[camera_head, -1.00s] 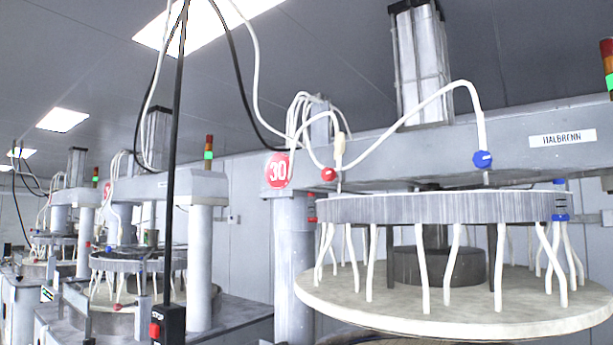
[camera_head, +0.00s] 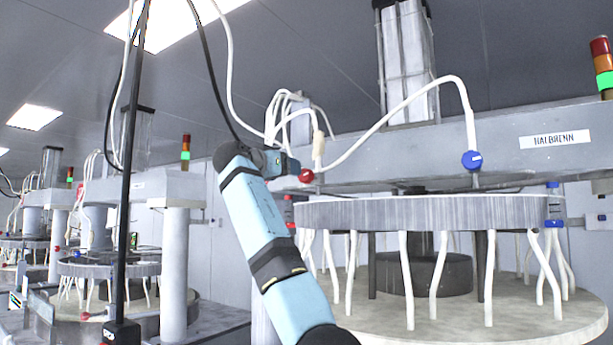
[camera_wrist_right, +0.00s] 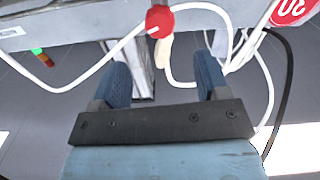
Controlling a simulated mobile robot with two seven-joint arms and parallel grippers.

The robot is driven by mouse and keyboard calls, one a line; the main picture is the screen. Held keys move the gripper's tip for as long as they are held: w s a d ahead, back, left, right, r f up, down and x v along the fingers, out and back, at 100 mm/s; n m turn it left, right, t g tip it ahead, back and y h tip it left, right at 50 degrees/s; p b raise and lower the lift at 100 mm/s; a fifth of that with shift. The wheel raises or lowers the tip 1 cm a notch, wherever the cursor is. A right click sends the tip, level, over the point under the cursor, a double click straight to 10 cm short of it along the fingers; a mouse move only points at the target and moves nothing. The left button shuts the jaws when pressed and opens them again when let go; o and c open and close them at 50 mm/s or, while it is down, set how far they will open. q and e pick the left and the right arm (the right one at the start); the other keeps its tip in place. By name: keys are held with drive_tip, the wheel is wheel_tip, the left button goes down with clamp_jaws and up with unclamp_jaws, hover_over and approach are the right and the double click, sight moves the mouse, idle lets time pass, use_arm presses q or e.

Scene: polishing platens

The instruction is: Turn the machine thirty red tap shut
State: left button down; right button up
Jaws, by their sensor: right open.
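The red tap (camera_head: 306,175) is on the front of the grey beam, on a white hose. In the right wrist view the red tap (camera_wrist_right: 160,20) shows at the top, beyond the fingertips and between their lines. My right gripper (camera_head: 287,164) is raised just left of the tap in the head view. In the wrist view my right gripper (camera_wrist_right: 160,72) has its two blue fingers apart, with nothing held. The red number 30 sign (camera_wrist_right: 292,10) shows upside down at the wrist view's top right; my arm hides it in the head view. My left gripper is not in view.
A blue tap (camera_head: 471,160) hangs on the beam (camera_head: 400,148) further right. White hoses and a black cable loop near my right gripper. The grey upper disc (camera_head: 420,212) with white tubes is below the beam. A black hanging pole (camera_head: 127,200) is at the left.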

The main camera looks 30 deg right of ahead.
sight(303, 175)
drive_tip(key=p+x, duration=0.3)
drive_tip(key=x, duration=0.7)
drive_tip(key=shift+d+r+p, duration=0.1)
drive_tip(key=shift+d+p, duration=0.1)
drive_tip(key=shift+p, duration=0.1)
drive_tip(key=shift+w+d, duration=0.25)
drive_tip(key=shift+d, duration=0.45)
drive_tip(key=shift+w, duration=0.1)
drive_tip(key=c, duration=0.7)
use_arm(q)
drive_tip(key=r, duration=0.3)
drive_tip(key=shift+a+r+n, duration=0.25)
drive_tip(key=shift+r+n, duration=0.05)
use_arm(e)
drive_tip(key=shift+c, duration=1.2)
